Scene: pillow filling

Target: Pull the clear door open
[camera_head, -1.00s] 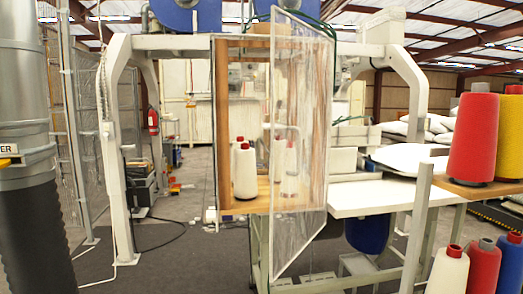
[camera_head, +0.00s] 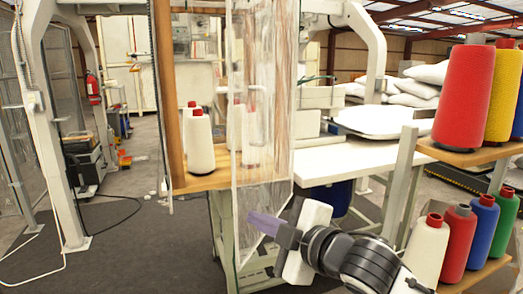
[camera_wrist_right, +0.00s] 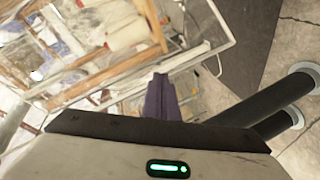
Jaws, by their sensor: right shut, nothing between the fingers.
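The clear door (camera_head: 262,120) is a tall transparent panel with a pale edge. It stands swung out from the wooden frame (camera_head: 166,95), with its near, free edge at left and its far edge at right. My right gripper (camera_head: 250,222) is at the door's lower part, its purple fingers shut and empty. They overlap the panel in the head view; I cannot tell whether they touch it. In the right wrist view the shut fingers (camera_wrist_right: 160,98) point toward the pale lower edge of the door (camera_wrist_right: 185,60). My left gripper is out of view.
White thread cones (camera_head: 199,145) stand on a wooden shelf (camera_head: 205,182) behind the door. A white table (camera_head: 350,158) lies to the right. A rack with coloured cones (camera_head: 464,95) stands at the far right. Open floor (camera_head: 130,250) is at left.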

